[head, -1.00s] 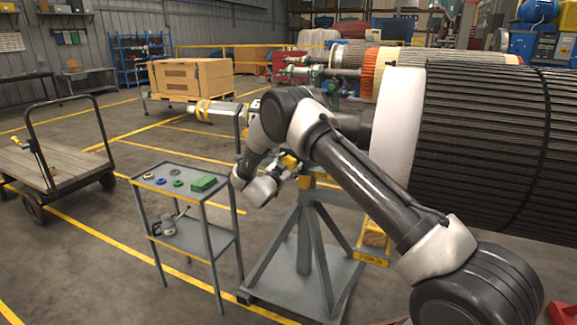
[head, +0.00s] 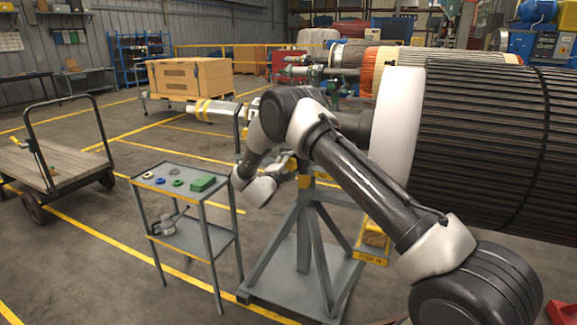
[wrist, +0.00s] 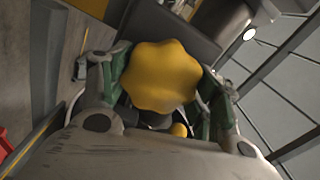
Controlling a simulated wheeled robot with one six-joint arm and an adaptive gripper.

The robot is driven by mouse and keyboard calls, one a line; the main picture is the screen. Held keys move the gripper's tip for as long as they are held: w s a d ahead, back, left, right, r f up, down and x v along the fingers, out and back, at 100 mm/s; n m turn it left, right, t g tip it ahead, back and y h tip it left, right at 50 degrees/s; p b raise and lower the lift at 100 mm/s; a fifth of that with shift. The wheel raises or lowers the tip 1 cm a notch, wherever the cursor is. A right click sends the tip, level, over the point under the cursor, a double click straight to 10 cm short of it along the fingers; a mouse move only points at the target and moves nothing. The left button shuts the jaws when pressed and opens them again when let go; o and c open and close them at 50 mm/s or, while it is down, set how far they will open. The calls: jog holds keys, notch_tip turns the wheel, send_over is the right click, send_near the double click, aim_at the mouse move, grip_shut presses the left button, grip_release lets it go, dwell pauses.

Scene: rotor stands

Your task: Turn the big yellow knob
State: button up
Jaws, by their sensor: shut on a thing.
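The big yellow knob (wrist: 160,76) has a lobed, star-like rim and fills the middle of the wrist view. My gripper (wrist: 158,88) is shut on it, with one green-padded finger on each side. A smaller yellow part (wrist: 179,130) shows below the knob in the wrist view. In the head view my gripper (head: 284,163) is at the rotor stand (head: 303,240), largely behind my own arm. The big knob cannot be made out clearly there.
The large ribbed rotor (head: 490,145) lies to the right of the stand. A grey tool cart (head: 180,186) with several small rings and a green block (head: 203,183) stands at left. A flat trolley (head: 50,165) is farther left. Floor between them is clear.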

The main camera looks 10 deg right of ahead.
jog(key=m, duration=0.4)
jog(key=shift+f+m, duration=0.15)
jog(key=shift+m, duration=0.25)
dwell(0.4)
jog(key=o, duration=1)
jog(key=v, duration=1.2)
